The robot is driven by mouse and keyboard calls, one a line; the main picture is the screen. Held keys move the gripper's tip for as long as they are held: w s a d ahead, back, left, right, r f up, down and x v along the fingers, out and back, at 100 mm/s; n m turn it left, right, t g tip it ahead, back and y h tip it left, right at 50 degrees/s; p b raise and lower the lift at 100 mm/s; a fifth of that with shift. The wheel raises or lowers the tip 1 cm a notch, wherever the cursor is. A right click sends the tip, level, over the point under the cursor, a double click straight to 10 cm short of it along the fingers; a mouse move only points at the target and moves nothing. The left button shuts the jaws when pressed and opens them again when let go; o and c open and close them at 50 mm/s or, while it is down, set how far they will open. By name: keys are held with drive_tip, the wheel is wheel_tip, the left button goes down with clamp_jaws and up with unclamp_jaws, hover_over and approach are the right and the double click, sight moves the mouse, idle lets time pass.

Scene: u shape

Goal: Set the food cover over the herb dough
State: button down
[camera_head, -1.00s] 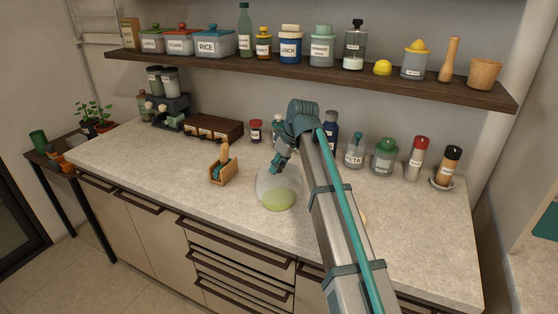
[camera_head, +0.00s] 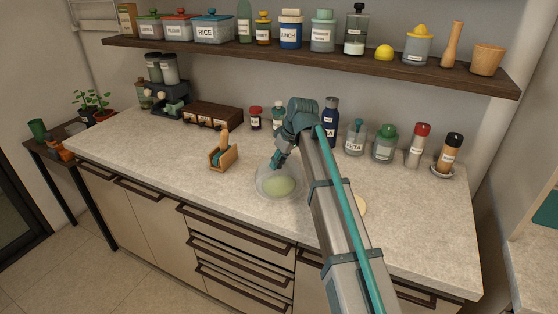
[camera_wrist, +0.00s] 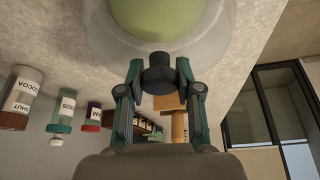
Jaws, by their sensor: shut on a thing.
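The food cover (camera_head: 261,185) is a clear dome over the pale green herb dough (camera_head: 280,187) on the counter. The dough shows through the dome. My gripper (camera_head: 279,166) is at the top of the cover. In the wrist view, my gripper (camera_wrist: 158,85) is shut on the cover's dark round knob (camera_wrist: 158,70), with one finger on each side. The clear cover (camera_wrist: 100,28) surrounds the green dough (camera_wrist: 158,14) in that view. I cannot tell whether the rim touches the counter all around.
A wooden holder (camera_head: 223,155) stands left of the cover. A dark wooden box (camera_head: 212,115) and several jars and bottles line the back, including a blue bottle (camera_head: 331,117) and a green-lidded jar (camera_head: 384,144). The front left counter (camera_head: 165,165) is clear.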

drive_tip(key=shift+f, duration=0.15)
drive_tip(key=c, duration=0.7)
unclamp_jaws()
drive_tip(key=shift+r, duration=0.2)
drive_tip(key=shift+r+p, duration=2.55)
drive_tip(key=shift+r, duration=1.3)
